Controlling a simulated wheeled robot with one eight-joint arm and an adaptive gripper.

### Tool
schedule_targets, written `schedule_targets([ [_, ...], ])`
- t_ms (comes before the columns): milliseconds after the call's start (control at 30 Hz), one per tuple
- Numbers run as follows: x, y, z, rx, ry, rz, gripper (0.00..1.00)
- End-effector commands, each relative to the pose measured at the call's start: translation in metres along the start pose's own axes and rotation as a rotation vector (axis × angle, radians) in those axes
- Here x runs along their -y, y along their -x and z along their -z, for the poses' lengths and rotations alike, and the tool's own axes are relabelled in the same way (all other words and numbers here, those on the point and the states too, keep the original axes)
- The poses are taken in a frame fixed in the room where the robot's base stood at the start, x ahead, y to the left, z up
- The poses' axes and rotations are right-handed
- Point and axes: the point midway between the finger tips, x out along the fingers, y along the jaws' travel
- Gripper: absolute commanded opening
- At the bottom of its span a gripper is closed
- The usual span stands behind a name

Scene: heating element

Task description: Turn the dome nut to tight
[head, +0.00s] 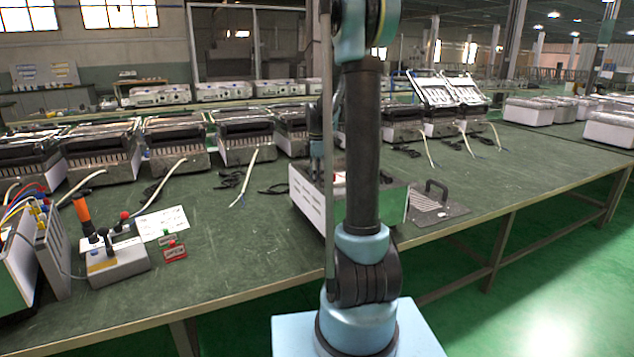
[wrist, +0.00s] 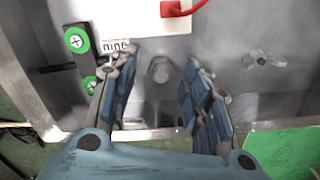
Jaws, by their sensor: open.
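The dome nut (wrist: 160,69) is a grey metal nut on a metal panel in the wrist view. My gripper (wrist: 158,80) is open, with one blue-padded finger on each side of the nut. Gaps show between the nut and both fingers. I cannot tell how far above the nut the fingertips are. In the head view, the open heating unit (head: 308,203) stands on the green bench behind my arm, which hides much of it. The nut cannot be made out there.
On the bench (head: 240,265) are a joystick box (head: 115,262) and a dark plate with a handle (head: 437,208).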

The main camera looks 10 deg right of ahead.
Motion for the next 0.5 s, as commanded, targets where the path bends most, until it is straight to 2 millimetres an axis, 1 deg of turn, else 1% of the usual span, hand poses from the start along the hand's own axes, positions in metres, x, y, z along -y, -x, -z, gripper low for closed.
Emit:
schedule_targets([
  [133, 0.0003, -0.0073, -0.0001, 0.0, 0.0, 0.0, 0.44],
  [400, 0.0004, -0.0084, -0.0001, 0.0, 0.0, 0.0, 0.44],
  [433, 0.0004, -0.0084, -0.0001, 0.0, 0.0, 0.0, 0.42],
  [467, 0.0004, -0.0083, -0.0001, 0.0, 0.0, 0.0, 0.35],
  [500, 0.0003, -0.0083, -0.0001, 0.0, 0.0, 0.0, 0.26],
])
